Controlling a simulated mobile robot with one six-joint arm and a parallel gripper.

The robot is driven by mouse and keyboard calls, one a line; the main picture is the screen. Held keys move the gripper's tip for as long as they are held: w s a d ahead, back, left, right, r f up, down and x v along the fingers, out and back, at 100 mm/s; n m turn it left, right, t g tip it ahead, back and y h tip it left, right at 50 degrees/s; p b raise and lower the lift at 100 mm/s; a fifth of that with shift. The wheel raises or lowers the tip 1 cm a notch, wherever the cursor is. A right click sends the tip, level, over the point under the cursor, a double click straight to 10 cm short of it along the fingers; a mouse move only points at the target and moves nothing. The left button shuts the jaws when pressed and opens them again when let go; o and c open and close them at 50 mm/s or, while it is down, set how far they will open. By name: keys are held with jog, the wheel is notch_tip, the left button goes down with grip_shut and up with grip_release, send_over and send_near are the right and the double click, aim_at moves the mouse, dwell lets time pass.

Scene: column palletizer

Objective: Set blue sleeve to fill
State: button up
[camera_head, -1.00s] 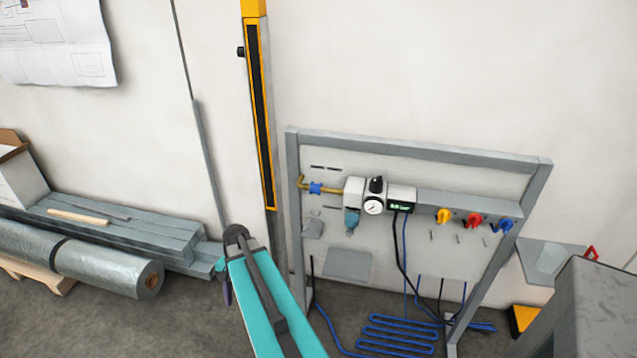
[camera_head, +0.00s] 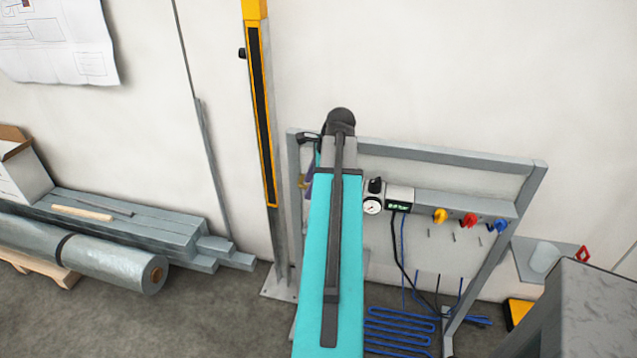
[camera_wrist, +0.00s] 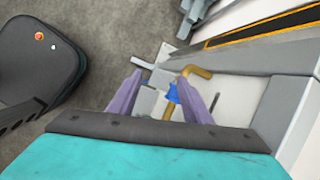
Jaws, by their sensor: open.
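The blue sleeve (camera_wrist: 172,92) sits on the brass pipe (camera_wrist: 196,73) in the wrist view, beside the right finger, which partly covers it. My gripper (camera_wrist: 160,78) is open, with its two purple fingers apart and pointing toward the pipe. Whether a finger touches the sleeve, I cannot tell. In the head view my teal arm covers the sleeve; only a bit of the brass pipe (camera_head: 303,183) shows left of the arm. The gauge (camera_head: 373,206) and the lit green display (camera_head: 398,205) stand right of the arm.
Yellow (camera_head: 440,215), red (camera_head: 469,219) and blue (camera_head: 498,226) knobs line the grey panel frame (camera_head: 450,155). A yellow-edged post (camera_head: 262,120) stands left of it. Blue hose (camera_head: 400,328) lies coiled below. A wrapped roll (camera_head: 110,262) lies at left.

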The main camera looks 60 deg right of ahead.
jog(key=s+d+r+m+h, duration=0.1)
jog(key=s+d+r, duration=0.3)
jog(key=r, duration=0.4)
jog(key=shift+s+d+m+t+p, duration=0.25)
jog(key=shift+s+m+t+p, duration=0.1)
jog(key=shift+s+m, duration=0.5)
jog(key=shift+w+f, duration=0.1)
jog(key=shift+w, duration=0.05)
jog(key=shift+p+x, duration=1.4)
jog(key=shift+x, duration=5.35)
grip_shut()
